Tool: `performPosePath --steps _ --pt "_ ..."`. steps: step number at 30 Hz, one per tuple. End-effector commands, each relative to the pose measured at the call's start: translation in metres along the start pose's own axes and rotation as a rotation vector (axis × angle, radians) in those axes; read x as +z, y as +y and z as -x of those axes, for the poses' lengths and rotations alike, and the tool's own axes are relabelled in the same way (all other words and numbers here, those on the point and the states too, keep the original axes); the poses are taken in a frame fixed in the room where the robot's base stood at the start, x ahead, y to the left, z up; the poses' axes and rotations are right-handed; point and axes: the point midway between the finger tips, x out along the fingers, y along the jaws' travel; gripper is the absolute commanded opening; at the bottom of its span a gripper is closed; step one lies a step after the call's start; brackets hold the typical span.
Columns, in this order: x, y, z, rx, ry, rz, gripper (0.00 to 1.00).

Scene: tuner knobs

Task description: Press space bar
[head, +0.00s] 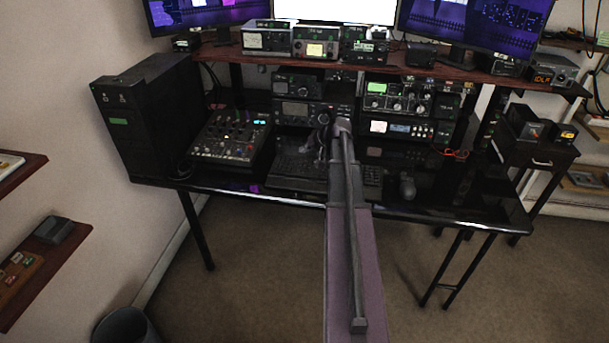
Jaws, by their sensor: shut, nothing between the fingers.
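The black keyboard (292,168) lies on the desk below the stacked radios. Its space bar is too dark and small to make out, and my arm covers part of the keyboard's right side. My arm reaches up the picture from the bottom edge to the desk. My gripper (321,152) is a small dark shape just left of the arm, over the keyboard. It looks shut and empty. I cannot tell whether it touches the keys.
A mixer (232,137) stands left of the keyboard, beside a black computer tower (143,112). A mouse (407,187) lies to the right. Radios (398,98) stand behind, under a shelf (425,69) with more devices and monitors. The desk's right part (480,200) is clear.

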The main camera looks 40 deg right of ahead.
Motion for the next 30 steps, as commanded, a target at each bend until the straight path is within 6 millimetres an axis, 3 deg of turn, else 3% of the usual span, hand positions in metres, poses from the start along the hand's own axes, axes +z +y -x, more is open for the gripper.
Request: performPosePath --steps 30 --pt "0.036 0.035 -0.050 0.000 -0.001 0.001 0.00"
